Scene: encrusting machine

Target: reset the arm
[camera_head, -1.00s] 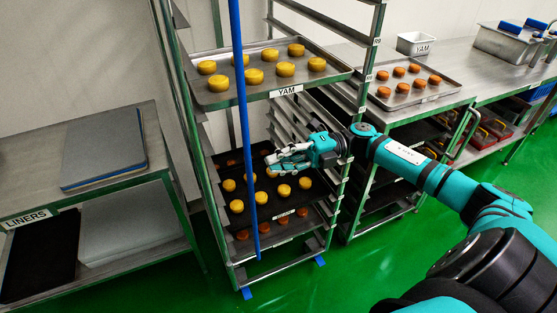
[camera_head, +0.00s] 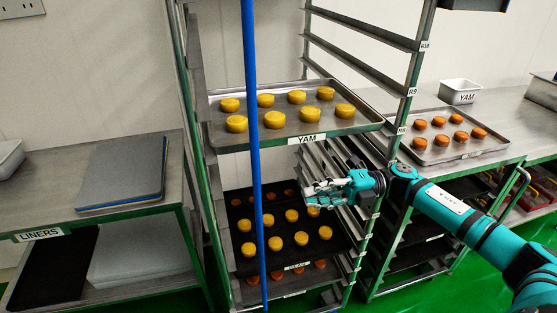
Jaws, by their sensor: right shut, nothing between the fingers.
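My right arm reaches in from the right. Its gripper (camera_head: 318,190) is shut and empty, in front of the tray rack (camera_head: 402,115). It is below the YAM tray (camera_head: 310,139) and above the dark lower tray (camera_head: 330,247), covering a little of that tray's far right part. The YAM tray holds several yellow round cakes (camera_head: 297,97). The dark tray holds several more yellow cakes (camera_head: 275,243). My left gripper does not show.
A blue vertical pole (camera_head: 252,120) stands before the rack's left part. A LINERS table (camera_head: 60,208) is at left.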

